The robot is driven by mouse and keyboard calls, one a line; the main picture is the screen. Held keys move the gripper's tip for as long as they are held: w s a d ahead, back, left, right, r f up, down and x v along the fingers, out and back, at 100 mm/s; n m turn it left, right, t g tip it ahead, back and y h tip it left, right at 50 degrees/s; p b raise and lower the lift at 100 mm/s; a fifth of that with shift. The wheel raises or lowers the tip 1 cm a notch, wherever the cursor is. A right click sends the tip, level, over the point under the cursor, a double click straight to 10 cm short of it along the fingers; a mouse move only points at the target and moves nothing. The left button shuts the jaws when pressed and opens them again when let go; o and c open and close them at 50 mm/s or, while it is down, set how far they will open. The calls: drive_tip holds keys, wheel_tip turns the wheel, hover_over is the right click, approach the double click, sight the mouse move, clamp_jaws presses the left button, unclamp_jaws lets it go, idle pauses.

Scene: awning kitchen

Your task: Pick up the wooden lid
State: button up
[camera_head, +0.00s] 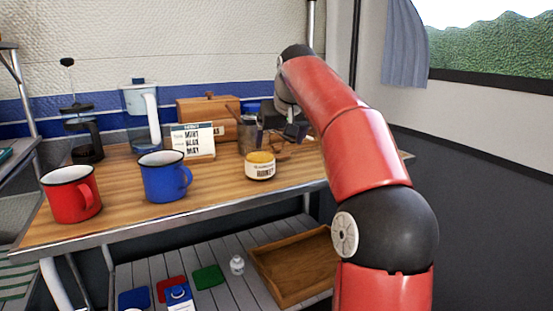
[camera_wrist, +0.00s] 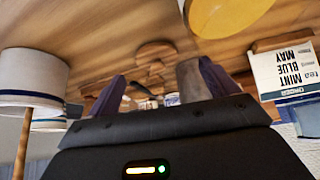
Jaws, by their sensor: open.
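A round wooden piece (camera_wrist: 155,50), which looks like the wooden lid, lies on the wooden table in the wrist view, beyond my fingertips. Other small wooden pieces lie close to it, so I cannot tell its full outline. In the head view, brown wooden shapes (camera_head: 283,151) show on the table beneath my gripper (camera_head: 281,133), partly hidden by it. My gripper is open, low over the right part of the table. In the wrist view its two dark purple fingers (camera_wrist: 160,82) stand apart. A grey cylinder (camera_wrist: 191,80) shows beside the right finger; I cannot tell whether they touch.
A honey jar (camera_head: 260,166) with a yellow top stands in front of my gripper. A small sign (camera_head: 192,142), a wooden box (camera_head: 207,115), a blue mug (camera_head: 164,177) and a red mug (camera_head: 71,194) stand left. A wooden tray (camera_head: 297,268) lies on the lower shelf.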

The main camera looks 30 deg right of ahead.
sight(279, 149)
drive_tip(key=x, duration=0.3)
drive_tip(key=b+x, duration=0.1)
drive_tip(key=x, duration=0.1)
drive_tip(key=shift+w+d+r, duration=0.1)
drive_tip(key=shift+d, duration=0.25)
drive_tip(key=shift+r, duration=0.1)
drive_tip(key=c, duration=1.1)
